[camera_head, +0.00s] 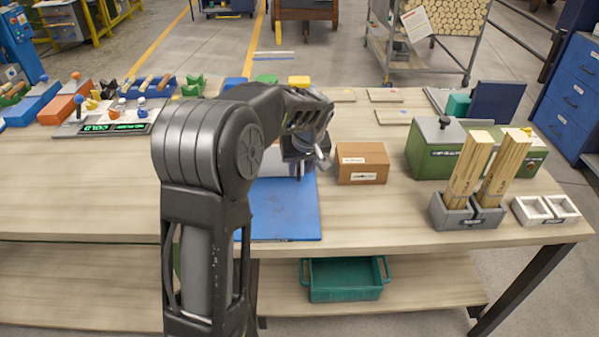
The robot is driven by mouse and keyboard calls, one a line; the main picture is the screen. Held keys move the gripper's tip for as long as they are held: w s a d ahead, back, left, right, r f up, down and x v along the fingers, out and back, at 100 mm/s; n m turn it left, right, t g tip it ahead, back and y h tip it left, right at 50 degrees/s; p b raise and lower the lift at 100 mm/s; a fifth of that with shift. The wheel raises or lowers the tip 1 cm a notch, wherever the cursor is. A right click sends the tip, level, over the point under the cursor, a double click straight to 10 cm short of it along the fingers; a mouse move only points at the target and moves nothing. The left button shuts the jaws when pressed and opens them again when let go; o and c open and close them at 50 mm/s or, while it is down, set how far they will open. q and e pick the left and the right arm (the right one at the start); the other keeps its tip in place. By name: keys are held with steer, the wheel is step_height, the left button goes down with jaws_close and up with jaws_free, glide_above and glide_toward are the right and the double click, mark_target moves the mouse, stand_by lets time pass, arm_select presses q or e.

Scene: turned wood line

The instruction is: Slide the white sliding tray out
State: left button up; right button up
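My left arm rises in the middle of the view and hides much of the bench behind it. My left gripper (308,166) points down over the far part of the blue mat (285,212); its fingers are small and partly hidden, so I cannot tell whether they are open or shut. A whitish piece (268,163) shows beside the gripper, mostly behind my arm; I cannot tell whether it is the white sliding tray or whether the gripper touches it. A white two-compartment tray (545,209) sits at the bench's right end, apart from the gripper. My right gripper is out of view.
A brown box (362,163) stands just right of the gripper. Farther right are a green case (428,150) and a grey holder (466,212) with upright wood pieces. A teal crate (345,280) sits on the lower shelf. Coloured parts and a display (115,128) are at left.

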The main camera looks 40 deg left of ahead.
mark_target(299, 173)
arm_select(q)
steer(key=shift+x, duration=1.95)
jaws_close()
